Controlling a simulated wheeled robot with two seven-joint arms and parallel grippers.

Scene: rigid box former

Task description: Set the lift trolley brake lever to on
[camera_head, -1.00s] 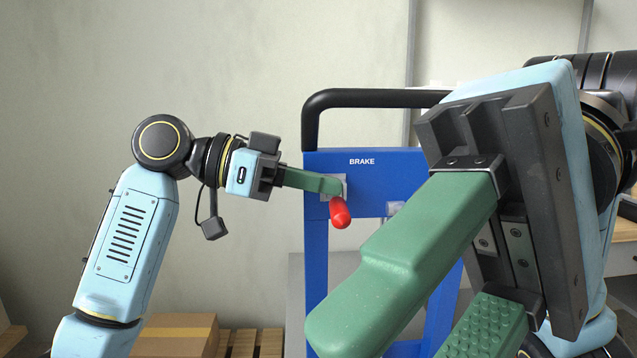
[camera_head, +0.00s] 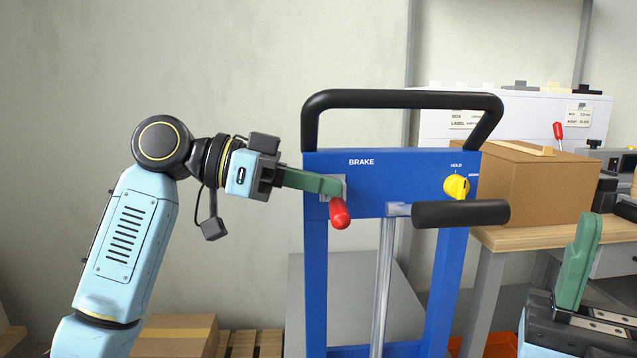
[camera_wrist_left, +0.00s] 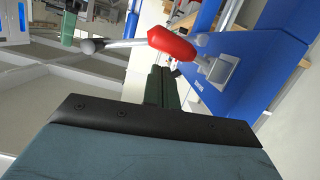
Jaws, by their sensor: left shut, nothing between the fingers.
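The blue lift trolley (camera_head: 380,165) stands in the middle of the head view, with the word BRAKE on its panel. The brake lever (camera_head: 340,213) has a red grip that points down and towards me from a grey plate under that word. In the left wrist view the red grip (camera_wrist_left: 172,44) is just beyond the fingertips, with its grey plate (camera_wrist_left: 217,70) to the right. My left gripper (camera_head: 330,186) is shut and empty, its tips beside the top of the lever; I cannot tell whether they touch. My right gripper (camera_head: 582,265) is at the lower right, partly cut off.
A black handle bar (camera_head: 405,98) arches over the trolley panel. A yellow HOLD knob (camera_head: 456,186) and a black grip (camera_head: 460,213) sit on its right. A cardboard box (camera_head: 535,185) stands on a wooden bench (camera_head: 535,236). Another carton (camera_head: 175,335) is low at left.

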